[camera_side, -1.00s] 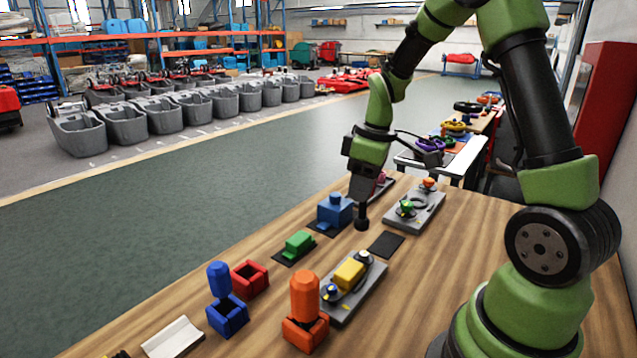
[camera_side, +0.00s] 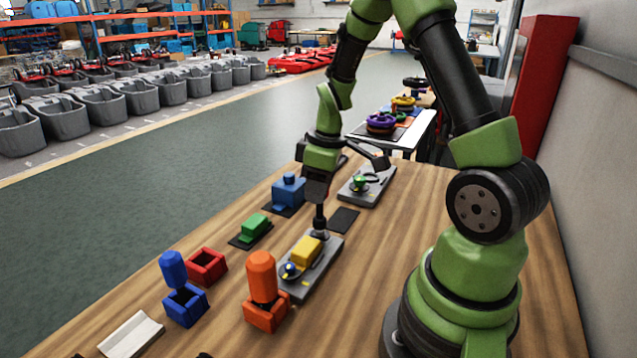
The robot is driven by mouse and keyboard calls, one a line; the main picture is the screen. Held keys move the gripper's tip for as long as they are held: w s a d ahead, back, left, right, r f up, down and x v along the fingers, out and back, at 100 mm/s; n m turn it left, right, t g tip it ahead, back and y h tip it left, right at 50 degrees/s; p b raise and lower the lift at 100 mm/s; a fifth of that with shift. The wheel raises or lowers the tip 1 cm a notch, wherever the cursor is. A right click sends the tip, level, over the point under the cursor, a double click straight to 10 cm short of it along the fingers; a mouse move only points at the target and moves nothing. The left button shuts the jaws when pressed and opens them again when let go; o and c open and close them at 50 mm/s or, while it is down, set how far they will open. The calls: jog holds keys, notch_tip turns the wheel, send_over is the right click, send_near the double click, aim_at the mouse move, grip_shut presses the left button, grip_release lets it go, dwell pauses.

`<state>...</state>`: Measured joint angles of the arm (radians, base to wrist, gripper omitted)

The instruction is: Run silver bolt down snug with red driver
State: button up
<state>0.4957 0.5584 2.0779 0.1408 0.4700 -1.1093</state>
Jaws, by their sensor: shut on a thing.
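My gripper (camera_side: 317,194) is shut on the driver, whose dark shaft and socket end (camera_side: 320,224) point straight down; its red handle is mostly hidden by the jaws. The socket end is at the far end of the near grey plate (camera_side: 328,262), over the place of the silver bolt. The bolt is now hidden under the socket, and I cannot tell how far it is screwed in. The plate also carries a yellow block (camera_side: 306,251) and a blue-topped bolt (camera_side: 290,270). The red holder (camera_side: 206,266) on the table is empty.
An orange driver (camera_side: 261,277) and a blue driver (camera_side: 173,269) stand upright in their holders, close to the plate. A green block (camera_side: 254,227), a blue block (camera_side: 289,190) and another grey plate (camera_side: 378,181) with a green-topped part are nearby. A black pad (camera_side: 343,220) lies bare.

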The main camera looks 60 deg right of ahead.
jog(key=n, duration=0.6)
jog(key=shift+g+y, duration=0.3)
jog(key=shift+y, duration=0.1)
jog(key=n, duration=0.5)
jog(key=shift+g, duration=0.3)
jog(key=n, duration=0.5)
jog(key=shift+s+n+g+y, duration=0.1)
jog(key=shift+n+g+y, duration=0.2)
jog(key=shift+g, duration=0.1)
jog(key=n, duration=0.4)
jog(key=shift+g, duration=0.3)
jog(key=o, duration=0.4)
jog(key=c, duration=0.4)
jog(key=shift+f, duration=0.5)
jog(key=shift+c, duration=0.2)
